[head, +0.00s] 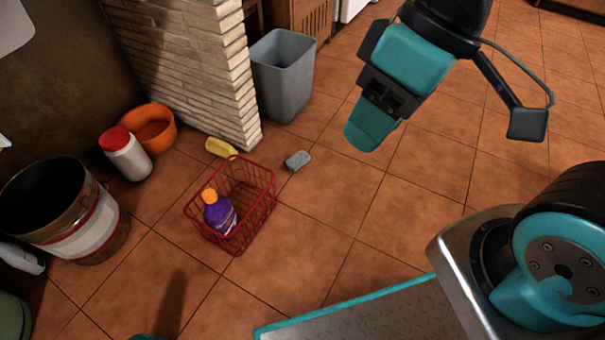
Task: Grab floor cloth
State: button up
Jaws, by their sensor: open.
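No object is plainly a floor cloth. A yellow piece (221,148), a cloth or a sponge, lies against the basket's back left corner. My gripper (374,122) hangs at upper right, open, apart from both pieces and to the right of them. Nothing shows in its jaws, though one finger's view is partly hidden.
The red wire basket (262,206) holds a purple bottle (220,212) with an orange cap. Around it stand a grey bin (283,80), orange bowl (152,128), white red-lidded jar (126,156) and large bucket (84,222). A brick pillar (190,60) rises behind. Tiles to the right are clear.

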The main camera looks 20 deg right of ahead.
aim_at(300, 159)
jog(key=z, duration=0.95)
jog(key=i, duration=0.75)
jog(key=u, duration=2.3)
